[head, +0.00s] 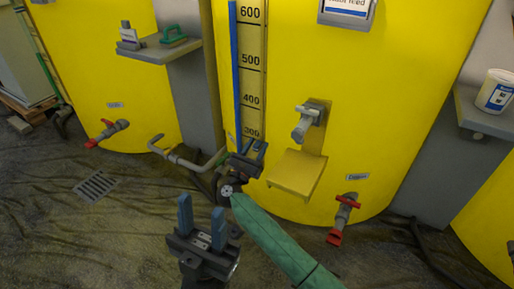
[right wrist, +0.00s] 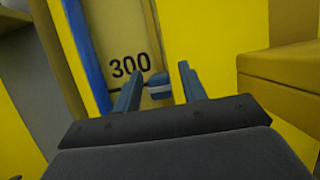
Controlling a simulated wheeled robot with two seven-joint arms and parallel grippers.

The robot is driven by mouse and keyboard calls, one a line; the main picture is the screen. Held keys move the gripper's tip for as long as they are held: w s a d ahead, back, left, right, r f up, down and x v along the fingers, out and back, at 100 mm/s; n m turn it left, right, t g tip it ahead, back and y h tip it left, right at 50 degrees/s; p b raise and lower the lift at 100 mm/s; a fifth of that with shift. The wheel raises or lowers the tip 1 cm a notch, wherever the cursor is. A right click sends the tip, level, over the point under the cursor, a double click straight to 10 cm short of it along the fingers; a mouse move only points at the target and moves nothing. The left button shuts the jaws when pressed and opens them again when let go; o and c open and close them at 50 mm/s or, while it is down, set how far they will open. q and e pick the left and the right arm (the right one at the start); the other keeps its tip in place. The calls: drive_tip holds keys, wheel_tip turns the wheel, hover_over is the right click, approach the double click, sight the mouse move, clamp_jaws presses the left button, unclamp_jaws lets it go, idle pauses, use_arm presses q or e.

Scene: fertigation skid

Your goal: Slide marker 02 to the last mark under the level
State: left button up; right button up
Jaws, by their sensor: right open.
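The yellow level scale (head: 252,70) on the tank shows 300 to 600, with a blue level strip (head: 236,65) along its left side. The strip runs up out of view past 600. My right gripper (head: 254,149) is at the 300 mark, open. In the right wrist view, a small blue-grey slider with a pale band (right wrist: 159,87), probably marker 02, is between its fingertips (right wrist: 158,85) at the scale's right edge, level with the line under 300. No number on it is readable; contact is unclear. My left gripper (head: 202,222) is open and empty above the floor.
A yellow bracket shelf (head: 297,173) and a grey tap-like fitting (head: 306,122) stick out right of the scale. Red-handled valves (head: 343,215) sit low on the tanks.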

drive_tip(key=shift+w+d+r, duration=0.1)
drive_tip(key=shift+w+r, duration=0.05)
drive_tip(key=shift+w, duration=0.1)
clamp_jaws()
